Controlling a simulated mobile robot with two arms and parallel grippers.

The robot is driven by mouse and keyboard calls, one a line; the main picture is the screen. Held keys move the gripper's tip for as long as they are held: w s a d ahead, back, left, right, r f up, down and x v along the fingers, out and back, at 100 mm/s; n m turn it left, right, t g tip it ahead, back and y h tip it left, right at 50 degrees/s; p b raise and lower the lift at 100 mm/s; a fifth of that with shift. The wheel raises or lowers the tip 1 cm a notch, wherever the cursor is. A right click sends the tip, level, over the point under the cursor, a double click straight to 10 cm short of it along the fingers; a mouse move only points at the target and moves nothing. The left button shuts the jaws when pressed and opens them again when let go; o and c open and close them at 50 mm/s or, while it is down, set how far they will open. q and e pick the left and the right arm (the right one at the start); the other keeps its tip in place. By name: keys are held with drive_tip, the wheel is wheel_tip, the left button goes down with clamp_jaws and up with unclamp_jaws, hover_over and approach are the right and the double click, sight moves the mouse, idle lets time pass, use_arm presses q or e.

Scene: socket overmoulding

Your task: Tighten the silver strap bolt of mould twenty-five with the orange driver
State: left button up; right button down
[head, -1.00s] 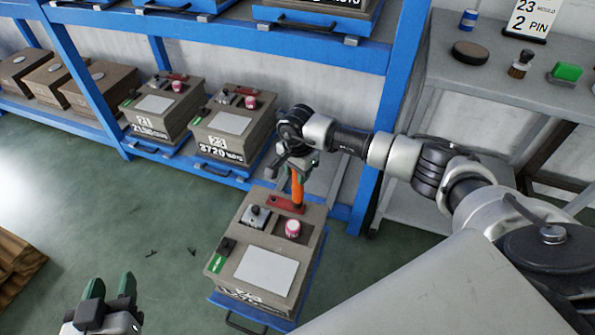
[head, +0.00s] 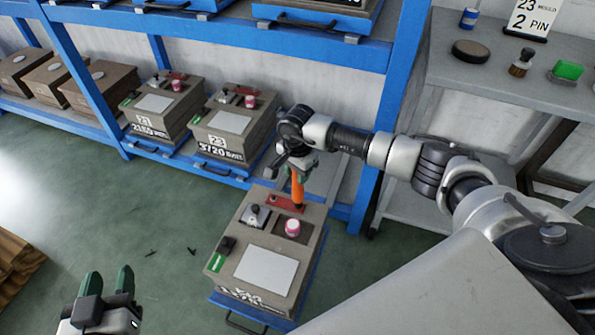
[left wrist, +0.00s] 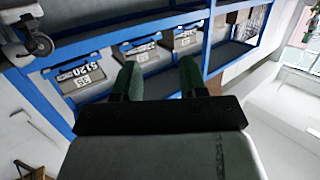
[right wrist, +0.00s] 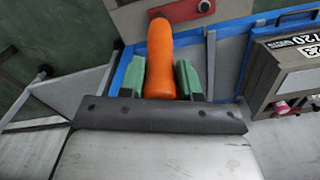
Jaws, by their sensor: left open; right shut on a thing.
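The orange driver (head: 297,190) stands roughly upright in my right gripper (head: 298,174), which is shut on its handle. Its lower end is at the red strap (head: 283,203) on the near mould (head: 234,237); I cannot tell whether it sits on a bolt. The mould's number is too blurred to read. My left gripper (head: 108,283) is open and empty, apart from the mould at lower left.
The near mould rests on a pulled-out blue tray (head: 245,314). It carries a pink cap (head: 292,227), a small grey block (head: 254,216) and a green tag (head: 216,262). Other moulds (head: 222,135) stand on the blue rack (head: 104,105). A grey bench (head: 480,85) is at right. Floor at left is mostly clear.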

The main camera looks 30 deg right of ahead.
use_arm(q)
drive_tip(key=shift+w+d+r+t+b, duration=0.1)
drive_tip(key=shift+d+r+t+b, duration=0.1)
drive_tip(key=shift+r+t, duration=0.4)
drive_tip(key=shift+w+d+r+t+b, duration=0.1)
drive_tip(key=shift+r+t+b, duration=0.1)
drive_tip(key=shift+r+t, duration=0.35)
use_arm(e)
drive_tip(key=shift+s+f, duration=0.1)
drive_tip(key=shift+f, duration=0.35)
idle(0.6)
idle(0.4)
drive_tip(key=shift+r+p, duration=0.95)
drive_tip(key=shift+r, duration=0.4)
drive_tip(key=shift+r+p, duration=0.45)
drive_tip(key=shift+r, duration=0.2)
use_arm(q)
drive_tip(key=s+a+f+g+y, duration=0.2)
drive_tip(key=s+f+g, duration=0.4)
drive_tip(key=f+g, duration=0.3)
drive_tip(key=shift+s+a+g+p, duration=0.2)
drive_tip(key=shift+a+g+p, duration=0.2)
drive_tip(key=shift+a, duration=0.35)
use_arm(e)
drive_tip(key=shift+r, duration=0.55)
